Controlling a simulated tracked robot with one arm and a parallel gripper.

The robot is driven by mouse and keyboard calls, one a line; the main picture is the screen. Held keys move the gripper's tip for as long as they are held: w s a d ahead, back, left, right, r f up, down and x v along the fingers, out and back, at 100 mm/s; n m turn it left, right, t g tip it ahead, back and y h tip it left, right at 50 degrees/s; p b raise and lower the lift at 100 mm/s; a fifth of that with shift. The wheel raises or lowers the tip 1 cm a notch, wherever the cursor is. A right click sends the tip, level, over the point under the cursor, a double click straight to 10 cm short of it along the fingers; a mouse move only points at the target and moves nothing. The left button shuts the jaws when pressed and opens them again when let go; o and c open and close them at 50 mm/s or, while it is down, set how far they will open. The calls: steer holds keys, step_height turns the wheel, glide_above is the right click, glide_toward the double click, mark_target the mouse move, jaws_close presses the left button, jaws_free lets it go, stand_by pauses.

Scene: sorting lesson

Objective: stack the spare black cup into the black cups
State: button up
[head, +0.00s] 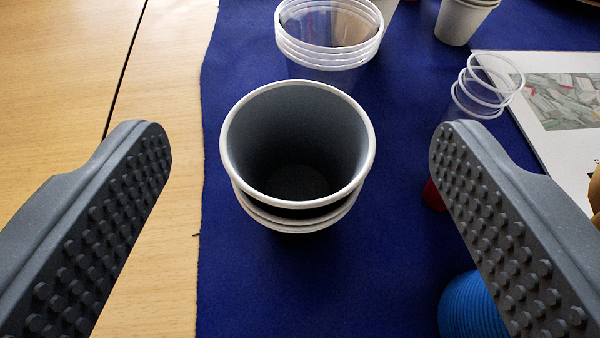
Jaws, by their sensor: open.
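A stack of nested black cups (298,196) with pale rims stands upright on the blue cloth, in the middle of the head view. I look down into the dark, empty top cup. Several rims sit close together below the top one. My gripper (300,150) is wide open, with one studded finger on each side of the stack. Neither finger touches the cups in this view. I cannot tell from this view which of these cups is the spare one, and no separate black cup shows.
A stack of clear cups (330,50) stands just behind the black cups. Smaller clear cups (480,90) are at right, by a printed sheet (555,95). White cups (460,20) stand at the back. A blue ribbed object (470,310) is at lower right. Bare wooden table (165,200) lies left.

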steer(key=p+v, duration=0.2)
steer(key=v, duration=0.6)
steer(key=w+a+r+h, duration=0.15)
steer(key=w+r, duration=0.25)
steer(key=r, duration=0.4)
steer(key=w+r+h, duration=0.2)
steer(key=w+r, duration=0.2)
steer(key=r, duration=0.3)
steer(key=w+a+r+t+h, duration=0.15)
steer(key=a+r, duration=0.55)
steer(key=r, duration=0.7)
steer(key=s+a+r+y, duration=0.2)
steer(key=a+r, duration=0.3)
steer(key=a, duration=0.4)
steer(key=s+a+r+y, duration=0.2)
steer(key=s+a+r, duration=0.3)
steer(key=a, duration=0.5)
steer(key=s+a+r+y, duration=0.1)
steer(key=s+a+r, duration=0.2)
steer(key=a+r, duration=0.3)
steer(key=a, duration=0.4)
steer(key=shift+s+a+r+y, duration=0.25)
steer(key=shift+s+r+y, duration=0.05)
steer(key=shift+y, duration=0.1)
